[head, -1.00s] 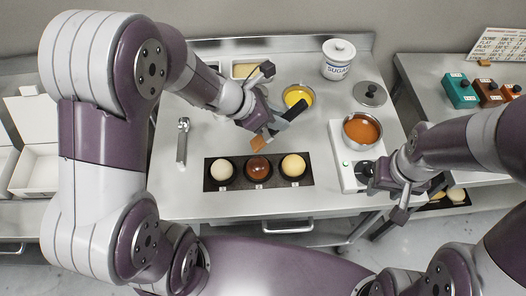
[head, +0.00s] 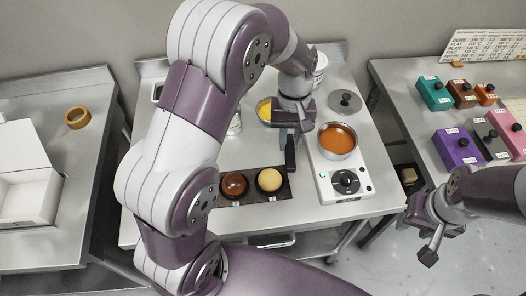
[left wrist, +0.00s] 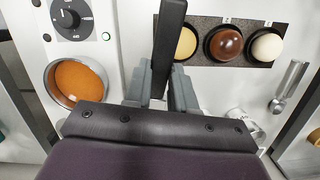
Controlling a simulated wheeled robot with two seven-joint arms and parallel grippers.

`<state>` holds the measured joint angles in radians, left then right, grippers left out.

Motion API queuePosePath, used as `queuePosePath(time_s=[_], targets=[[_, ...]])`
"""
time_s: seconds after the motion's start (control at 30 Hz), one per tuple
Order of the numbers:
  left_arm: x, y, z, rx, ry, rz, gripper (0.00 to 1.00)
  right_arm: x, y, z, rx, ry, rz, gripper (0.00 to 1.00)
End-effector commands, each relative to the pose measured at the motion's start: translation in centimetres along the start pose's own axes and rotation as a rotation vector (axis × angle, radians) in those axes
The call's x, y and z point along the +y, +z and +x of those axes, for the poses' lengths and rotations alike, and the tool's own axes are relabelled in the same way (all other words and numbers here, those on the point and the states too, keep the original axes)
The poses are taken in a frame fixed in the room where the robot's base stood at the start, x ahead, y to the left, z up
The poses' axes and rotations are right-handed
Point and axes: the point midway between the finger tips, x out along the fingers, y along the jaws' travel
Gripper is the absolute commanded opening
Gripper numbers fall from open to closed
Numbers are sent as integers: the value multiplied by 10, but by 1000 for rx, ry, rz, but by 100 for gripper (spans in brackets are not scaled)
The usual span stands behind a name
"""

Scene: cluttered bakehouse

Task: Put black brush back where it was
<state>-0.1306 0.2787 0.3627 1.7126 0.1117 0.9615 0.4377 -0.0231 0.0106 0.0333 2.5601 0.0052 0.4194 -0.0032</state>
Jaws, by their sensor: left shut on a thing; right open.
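My left gripper (head: 291,128) is shut on the black brush (head: 290,155). The brush's dark handle sticks out toward the front of the steel table, between the dome tray and the hot plate. In the left wrist view the brush (left wrist: 168,45) rises from between the jaws (left wrist: 160,92); its bristles are not visible. In the head view it overlaps the table beside the pan of orange glaze (head: 337,140); I cannot tell its height. My right gripper (head: 430,228) is open and empty, right of the table.
The black tray (left wrist: 208,61) holds a cream, a brown and a white dome; my arm hides part of it in the head view. The pan sits on a white hot plate (head: 357,190). A yellow bowl (head: 264,109) is behind. Coloured boxes (head: 457,147) stand on the right table.

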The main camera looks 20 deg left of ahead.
Motion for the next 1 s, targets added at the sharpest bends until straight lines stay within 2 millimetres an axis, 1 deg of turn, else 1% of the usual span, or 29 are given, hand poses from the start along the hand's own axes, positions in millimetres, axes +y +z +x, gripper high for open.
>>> queuePosePath(time_s=[0.17,0.23,0.37,0.43,0.47,0.6,0.73,0.8,0.87,0.93,1.0], targets=[[-12,-8,-4,54,-19,123,3,0,0,0,0,0,0,43],[-18,-11,-6,101,-27,194,3,0,0,0,0,0,0,43],[-21,-11,-4,166,-24,224,3,0,0,-1,0,0,0,43],[-29,-17,-1,179,-23,222,3,0,-1,-5,0,0,0,43],[-36,-20,2,179,-23,219,3,0,-1,-7,0,0,0,43],[-74,-42,22,176,-22,215,3,0,-2,-19,0,0,0,43],[-104,-61,40,177,-21,217,3,0,-3,-27,0,0,0,43],[-115,-68,47,179,-21,218,3,0,-4,-30,0,0,0,43],[-120,-72,51,180,-21,220,3,0,-4,-30,0,0,0,43],[-123,-75,57,179,-21,221,3,0,-4,-32,0,0,0,43],[-124,-77,70,176,-21,222,3,0,-4,-38,0,0,0,43]])
